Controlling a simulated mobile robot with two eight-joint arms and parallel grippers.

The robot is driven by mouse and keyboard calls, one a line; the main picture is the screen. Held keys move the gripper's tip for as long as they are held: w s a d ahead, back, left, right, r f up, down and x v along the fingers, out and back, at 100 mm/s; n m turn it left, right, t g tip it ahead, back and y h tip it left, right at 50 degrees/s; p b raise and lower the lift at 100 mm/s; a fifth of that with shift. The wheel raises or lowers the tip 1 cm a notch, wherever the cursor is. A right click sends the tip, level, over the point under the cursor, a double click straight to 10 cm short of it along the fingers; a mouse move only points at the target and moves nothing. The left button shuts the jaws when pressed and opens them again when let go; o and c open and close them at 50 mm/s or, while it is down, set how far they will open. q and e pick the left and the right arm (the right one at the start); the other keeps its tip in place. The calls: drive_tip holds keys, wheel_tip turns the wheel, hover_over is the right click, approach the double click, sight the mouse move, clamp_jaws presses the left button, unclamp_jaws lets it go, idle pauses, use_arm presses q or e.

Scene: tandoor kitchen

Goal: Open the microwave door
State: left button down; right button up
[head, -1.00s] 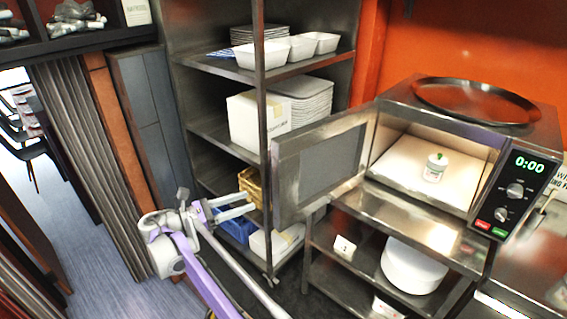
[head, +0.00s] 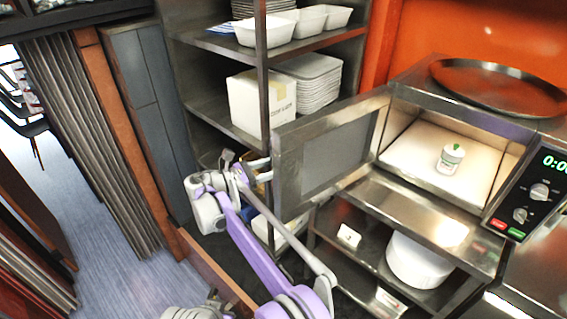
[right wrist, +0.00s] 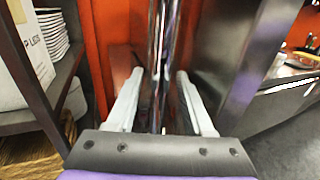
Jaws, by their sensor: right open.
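The microwave (head: 505,110) stands on a steel stand at the right. Its door (head: 330,155) is swung wide open to the left and shows a grey window panel. The lit cavity holds a small white jar (head: 449,158) with a green cap. My right gripper (head: 262,168) is at the door's free left edge, its fingertips partly hidden behind it. In the right wrist view the two fingers (right wrist: 158,95) are apart, with a shiny upright metal edge between them. I cannot tell whether they touch it. My left gripper is not in view.
A steel rack (head: 215,110) with a cardboard box (head: 262,104), trays and bowls stands just behind the door. A round tray (head: 485,85) lies on the microwave. A white round container (head: 414,262) sits on the shelf below. Open floor (head: 120,285) lies at the left.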

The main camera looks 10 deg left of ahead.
drive_tip(key=shift+x, duration=0.85)
clamp_jaws()
idle(0.8)
